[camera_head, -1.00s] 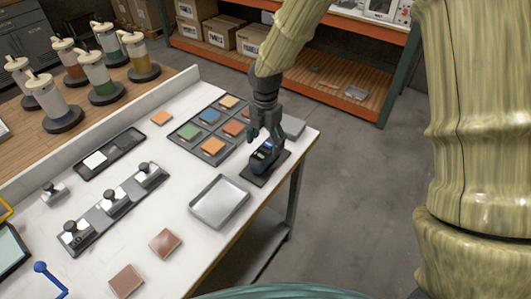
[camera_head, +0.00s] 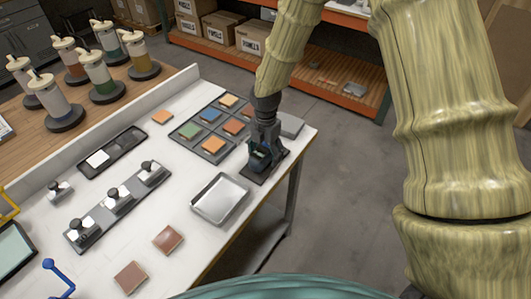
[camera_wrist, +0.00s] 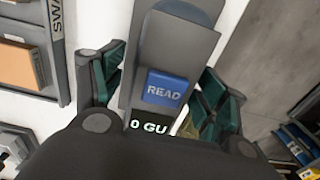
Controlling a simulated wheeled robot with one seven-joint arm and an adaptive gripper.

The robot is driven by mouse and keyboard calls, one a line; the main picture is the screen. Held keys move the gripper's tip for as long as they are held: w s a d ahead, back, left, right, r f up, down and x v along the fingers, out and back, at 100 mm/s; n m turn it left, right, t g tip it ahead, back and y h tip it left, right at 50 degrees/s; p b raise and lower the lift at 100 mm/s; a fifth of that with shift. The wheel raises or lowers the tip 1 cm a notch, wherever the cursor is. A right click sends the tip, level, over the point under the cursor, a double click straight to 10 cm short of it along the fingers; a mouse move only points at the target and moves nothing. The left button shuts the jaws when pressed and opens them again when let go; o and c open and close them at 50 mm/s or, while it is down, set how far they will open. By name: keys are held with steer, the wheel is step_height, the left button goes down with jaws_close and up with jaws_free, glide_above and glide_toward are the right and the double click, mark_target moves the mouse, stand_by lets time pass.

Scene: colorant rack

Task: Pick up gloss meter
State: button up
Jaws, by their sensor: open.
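The gloss meter is a dark grey device with a blue READ button and a display reading "0 GU", seen close up in the wrist view (camera_wrist: 165,88). In the head view the gloss meter (camera_head: 260,158) sits on a dark pad (camera_head: 254,179) near the table's right edge, partly hidden by my gripper. My gripper (camera_head: 264,147) is directly above and around it. In the wrist view the green-padded fingers of my gripper (camera_wrist: 160,92) stand open, one on each side of the meter, with a gap visible on the left; contact on the right is unclear.
A silver tray (camera_head: 219,199) lies just left of the pad. A rack of coloured tiles (camera_head: 190,133) stands behind it, and a grey block (camera_head: 291,125) behind my gripper. Several weights stand on a strip (camera_head: 100,215) at left. The table's right edge is close.

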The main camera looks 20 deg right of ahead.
mark_target(266, 149)
steer(key=c, duration=1.4)
steer(key=shift+r, duration=0.2)
steer(key=shift+r+b, duration=0.5)
steer(key=shift+s+r+b, duration=0.2)
steer(key=shift+r+b, duration=0.15)
steer(key=shift+r, duration=0.15)
steer(key=shift+s+r+b, duration=0.2)
steer(key=shift+r+b, duration=0.15)
steer(key=shift+r, duration=0.15)
steer(key=s+b, duration=0.1)
steer(key=s, duration=0.4)
steer(key=s+r+b, duration=0.1)
steer(key=s+b, duration=0.1)
steer(key=s, duration=0.3)
steer(key=s+b, duration=0.1)
steer(key=s, duration=0.4)
steer(key=shift+s+r, duration=0.1)
steer(key=shift+r, duration=0.25)
